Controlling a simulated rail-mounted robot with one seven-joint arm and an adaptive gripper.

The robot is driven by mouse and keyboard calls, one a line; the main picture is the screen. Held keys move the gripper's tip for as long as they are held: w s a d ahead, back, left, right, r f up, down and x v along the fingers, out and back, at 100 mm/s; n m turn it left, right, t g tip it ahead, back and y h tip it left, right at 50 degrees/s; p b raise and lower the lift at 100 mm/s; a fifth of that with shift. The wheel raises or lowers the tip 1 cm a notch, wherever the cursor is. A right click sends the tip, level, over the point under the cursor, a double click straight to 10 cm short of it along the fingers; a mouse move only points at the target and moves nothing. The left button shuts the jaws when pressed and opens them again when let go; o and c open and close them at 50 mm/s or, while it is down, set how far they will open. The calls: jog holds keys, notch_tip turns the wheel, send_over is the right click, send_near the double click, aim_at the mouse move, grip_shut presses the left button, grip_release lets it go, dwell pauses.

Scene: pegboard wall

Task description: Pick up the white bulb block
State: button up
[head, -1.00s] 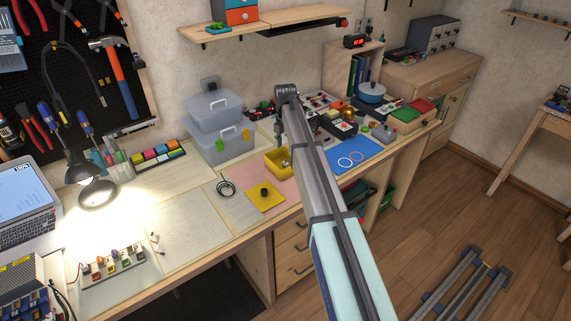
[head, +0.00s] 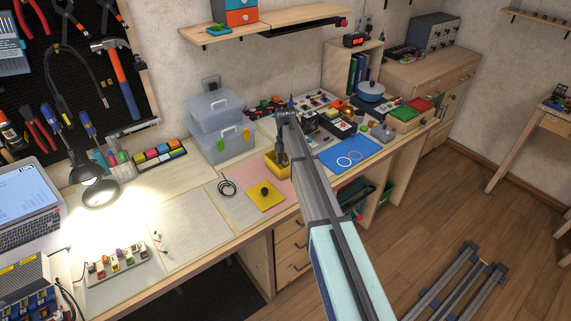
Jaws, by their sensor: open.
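I cannot clearly pick out the white bulb block. My gripper (head: 282,158) hangs from the end of my arm, open, at the small yellow bin (head: 270,168) on the workbench. It covers part of the bin's inside, so what lies there is mostly hidden. I cannot tell whether the fingertips are inside the bin or above it.
A yellow mat (head: 266,196) with a dark knob lies in front of the bin. Clear stacked boxes (head: 215,135) stand behind left. A strip of small blocks (head: 115,263) sits under the lamp.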

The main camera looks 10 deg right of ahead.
jog(key=c, duration=0.9)
jog(key=shift+r, duration=0.15)
